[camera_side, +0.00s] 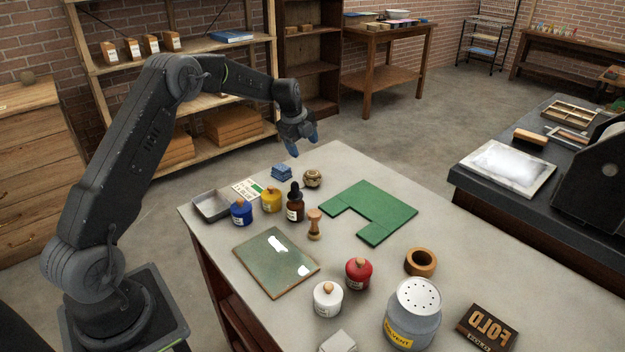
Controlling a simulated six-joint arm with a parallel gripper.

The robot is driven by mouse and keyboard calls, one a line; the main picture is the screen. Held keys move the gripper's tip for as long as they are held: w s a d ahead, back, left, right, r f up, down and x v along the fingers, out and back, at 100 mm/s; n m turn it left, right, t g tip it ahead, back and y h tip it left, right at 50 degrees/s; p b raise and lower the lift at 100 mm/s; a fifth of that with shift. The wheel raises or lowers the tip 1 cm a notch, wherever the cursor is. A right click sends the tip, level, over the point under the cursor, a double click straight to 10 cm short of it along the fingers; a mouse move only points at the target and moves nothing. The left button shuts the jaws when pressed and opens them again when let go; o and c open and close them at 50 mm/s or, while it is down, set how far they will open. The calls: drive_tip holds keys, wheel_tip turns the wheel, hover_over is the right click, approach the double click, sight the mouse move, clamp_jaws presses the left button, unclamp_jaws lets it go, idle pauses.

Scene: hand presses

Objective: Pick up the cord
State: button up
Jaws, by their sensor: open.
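A small round brown and tan bundle (312,178), which looks like the cord, sits near the back edge of the grey table. It is small in view, and I cannot make out its strands. My gripper (305,147) has blue fingertips and hangs above the back edge of the table, a little above and behind the bundle in the picture. It is open and empty, apart from the bundle.
A small blue stack (281,172) and a dark dropper bottle (295,203) stand close to the bundle. Yellow (271,201) and blue (241,213) jars are to the left. A green mat (385,205) lies to the right. Bare tabletop (345,163) shows behind it.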

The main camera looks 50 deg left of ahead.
sight(311, 174)
drive_tip(key=x, duration=1.3)
drive_tip(key=shift+f, duration=0.3)
drive_tip(key=c, duration=0.6)
